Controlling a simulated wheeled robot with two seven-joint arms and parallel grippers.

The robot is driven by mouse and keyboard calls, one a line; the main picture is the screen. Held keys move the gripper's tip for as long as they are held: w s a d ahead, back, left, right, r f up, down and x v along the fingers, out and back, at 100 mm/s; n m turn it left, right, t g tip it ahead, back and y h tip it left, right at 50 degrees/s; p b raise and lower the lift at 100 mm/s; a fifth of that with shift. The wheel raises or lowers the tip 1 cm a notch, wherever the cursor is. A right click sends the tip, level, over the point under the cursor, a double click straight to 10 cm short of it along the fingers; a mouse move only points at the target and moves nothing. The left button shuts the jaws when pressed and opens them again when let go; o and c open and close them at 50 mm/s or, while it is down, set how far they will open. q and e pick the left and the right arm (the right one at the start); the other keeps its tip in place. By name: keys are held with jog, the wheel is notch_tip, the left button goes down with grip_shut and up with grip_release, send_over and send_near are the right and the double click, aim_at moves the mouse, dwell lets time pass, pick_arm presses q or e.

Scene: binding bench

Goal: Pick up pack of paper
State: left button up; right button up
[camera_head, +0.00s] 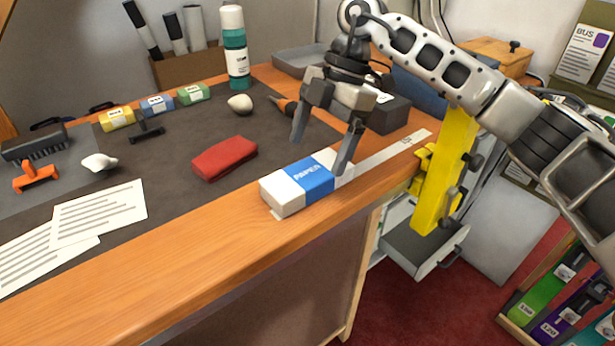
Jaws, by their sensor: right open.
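The pack of paper (284,194) is a white block with a blue band marked "PAPER". My right gripper (322,158) comes in from the upper right. Its two fingers are spread apart and point down. One finger is beyond the pack's far side and the other is by its right end. I cannot tell whether either finger touches the pack. My left gripper is not in view.
A red block (225,159) lies left of the pack. A white ruler-like strip (388,152) runs right of it. A yellow clamp (445,170) stands at the bench's right edge. Printed sheets (98,212) lie at left. A green bottle (235,50) stands behind.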

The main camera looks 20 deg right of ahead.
aim_at(307, 172)
jog(key=shift+s+a+p+x, duration=0.15)
jog(key=shift+p+x, duration=0.1)
jog(key=shift+x, duration=1.15)
jog(key=shift+s+a+p+x, duration=0.15)
jog(key=shift+p+x, duration=0.1)
jog(key=shift+x, duration=1.1)
jog(key=shift+r, duration=0.25)
jog(key=c, duration=1.2)
